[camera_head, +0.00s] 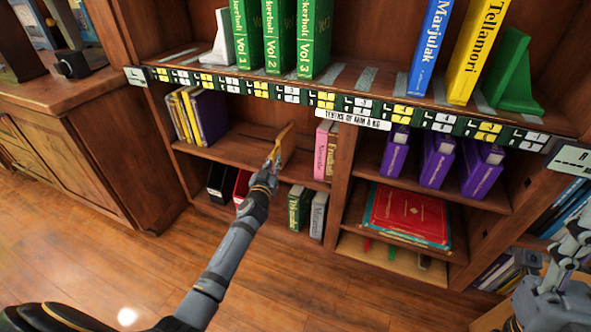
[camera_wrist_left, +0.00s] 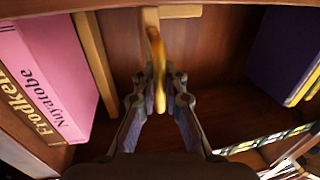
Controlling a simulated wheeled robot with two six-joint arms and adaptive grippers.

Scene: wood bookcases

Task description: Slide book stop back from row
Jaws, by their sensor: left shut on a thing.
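The wooden book stop (camera_head: 284,146) stands on the middle shelf of the left bay, a short gap left of a pink book (camera_head: 321,150) and a brown book (camera_head: 332,152). My left gripper (camera_head: 272,163) reaches in from the front and is shut on it. In the left wrist view, a golden-brown upright part of the book stop (camera_wrist_left: 157,68) lies between the fingers. A pale wood panel (camera_wrist_left: 95,64) shows beside the pink book there; how it joins the held part is unclear. Grey parts of my right arm (camera_head: 560,262) show at the lower right; its jaw state is unclear.
Purple and yellow books (camera_head: 198,115) stand at the left end of the same shelf, with bare shelf (camera_head: 238,146) between. The upper shelf's labelled edge (camera_head: 345,105) runs above my left gripper. Below are black, red, green and grey volumes.

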